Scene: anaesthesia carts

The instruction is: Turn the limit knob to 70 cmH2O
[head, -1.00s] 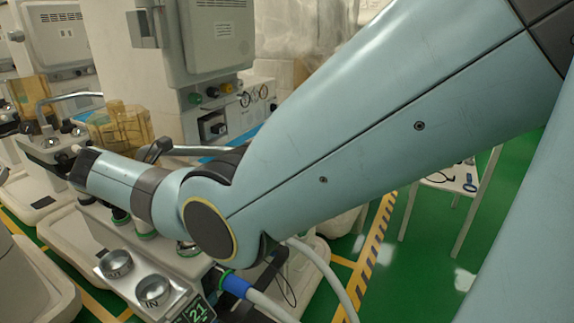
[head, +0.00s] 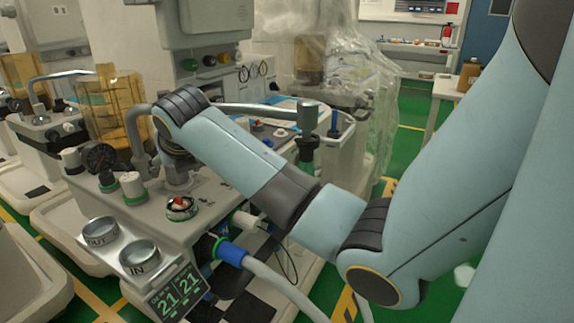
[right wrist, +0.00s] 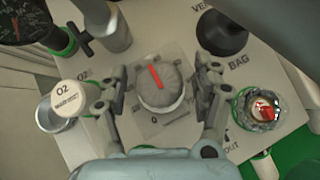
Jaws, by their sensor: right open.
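The limit knob (right wrist: 165,85) is a grey round knob with a red pointer line. It sits on a square plate in the middle of the right wrist view. The pointer slants toward the upper left; a "0" shows below the knob. My right gripper (right wrist: 162,78) is open, one finger on each side of the knob, with no clear contact visible. In the head view my right gripper (head: 178,178) is pointing down over the machine top, and I cannot make out the knob beneath it. My left gripper is not in view.
A clear-domed part with red inside (right wrist: 265,112) lies right of the knob; a black cone (right wrist: 222,35) is at upper right. A pressure gauge (head: 100,158), amber canister (head: 118,105) and metal pipe stand close by. IN and OUT ports (head: 139,256) are in front.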

